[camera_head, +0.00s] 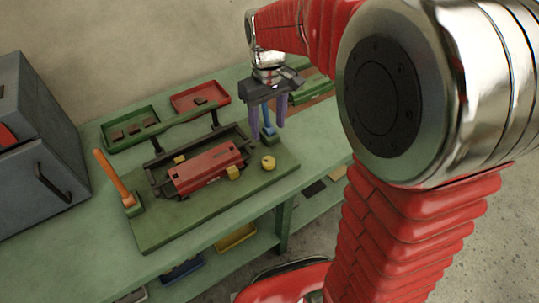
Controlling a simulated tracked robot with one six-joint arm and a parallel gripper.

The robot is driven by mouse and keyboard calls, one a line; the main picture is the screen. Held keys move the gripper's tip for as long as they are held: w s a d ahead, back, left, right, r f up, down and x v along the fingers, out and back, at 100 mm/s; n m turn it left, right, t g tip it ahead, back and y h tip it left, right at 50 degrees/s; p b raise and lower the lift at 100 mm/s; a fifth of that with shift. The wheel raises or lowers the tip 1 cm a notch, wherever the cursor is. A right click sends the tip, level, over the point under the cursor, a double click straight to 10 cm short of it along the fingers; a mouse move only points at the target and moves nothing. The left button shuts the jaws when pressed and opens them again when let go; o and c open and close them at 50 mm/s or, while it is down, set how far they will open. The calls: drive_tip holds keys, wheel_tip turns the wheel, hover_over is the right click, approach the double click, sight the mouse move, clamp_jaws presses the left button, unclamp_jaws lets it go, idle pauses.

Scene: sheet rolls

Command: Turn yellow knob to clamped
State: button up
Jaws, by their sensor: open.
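The yellow knob (268,162) is a small round knob on the right part of the green base board (215,203). It stands to the right of a red block (206,166) that sits in a dark fixture. My gripper (268,134) points down above and a little behind the knob in the picture. Its two purple fingers are open and apart from the knob. A blue upright handle (268,130) shows between and behind the fingers. The marking for the knob's position is too small to read.
An orange lever (114,177) rises at the board's left. Green (114,142) and red (216,105) trays lie at the back of the green table. A grey cabinet (38,150) stands left. Yellow blocks (233,173) touch the red block.

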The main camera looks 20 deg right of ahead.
sight(269, 160)
wheel_tip(269, 160, down, 14)
drive_tip(key=shift+r, duration=0.1)
idle(0.6)
drive_tip(key=shift+c, duration=0.6)
drive_tip(key=c, duration=0.9)
